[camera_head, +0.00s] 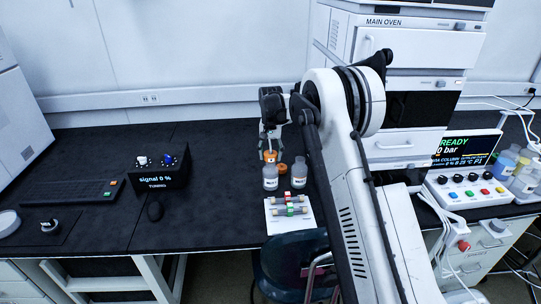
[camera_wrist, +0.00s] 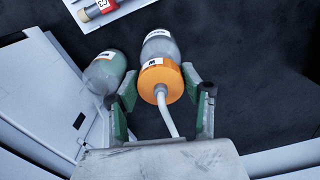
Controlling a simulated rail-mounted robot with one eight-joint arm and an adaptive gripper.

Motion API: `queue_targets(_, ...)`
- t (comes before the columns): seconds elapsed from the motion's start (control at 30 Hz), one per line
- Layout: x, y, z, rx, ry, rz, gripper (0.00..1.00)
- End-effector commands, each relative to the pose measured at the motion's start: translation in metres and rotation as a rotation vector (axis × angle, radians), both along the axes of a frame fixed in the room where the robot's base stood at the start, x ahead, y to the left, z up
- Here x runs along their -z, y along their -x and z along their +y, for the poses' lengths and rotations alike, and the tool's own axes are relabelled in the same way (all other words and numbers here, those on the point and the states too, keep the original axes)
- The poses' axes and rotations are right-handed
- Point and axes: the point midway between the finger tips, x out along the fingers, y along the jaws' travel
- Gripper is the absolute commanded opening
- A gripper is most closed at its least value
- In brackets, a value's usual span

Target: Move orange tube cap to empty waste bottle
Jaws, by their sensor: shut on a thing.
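The orange tube cap (camera_wrist: 160,80) has a pale tube running from its top and a small label. My gripper (camera_wrist: 160,85) is shut on it, with one finger on each side; in the head view my gripper (camera_head: 270,146) is above the bottles. The cap is over or against the top of a grey labelled bottle (camera_wrist: 158,46), which looks like the left bottle (camera_head: 270,180) in the head view. I cannot tell whether the cap touches it. A second labelled bottle (camera_wrist: 104,72) stands beside it, the right one (camera_head: 299,177) in the head view.
Another orange part (camera_head: 282,168) shows just behind the bottles. A white sheet (camera_head: 278,228) with small cartridges lies in front of them. The oven stack (camera_head: 398,95) stands to the right, and a signal box (camera_head: 160,168) to the left.

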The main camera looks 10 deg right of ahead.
Motion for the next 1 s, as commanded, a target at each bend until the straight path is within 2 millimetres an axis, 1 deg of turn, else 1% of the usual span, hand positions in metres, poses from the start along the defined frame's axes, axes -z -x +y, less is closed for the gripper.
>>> queue_targets(0.6,0.019,0.000,0.000,0.000,0.000,0.000,0.15)
queue_targets(1.0,0.020,0.000,0.000,0.000,0.000,0.000,0.15)
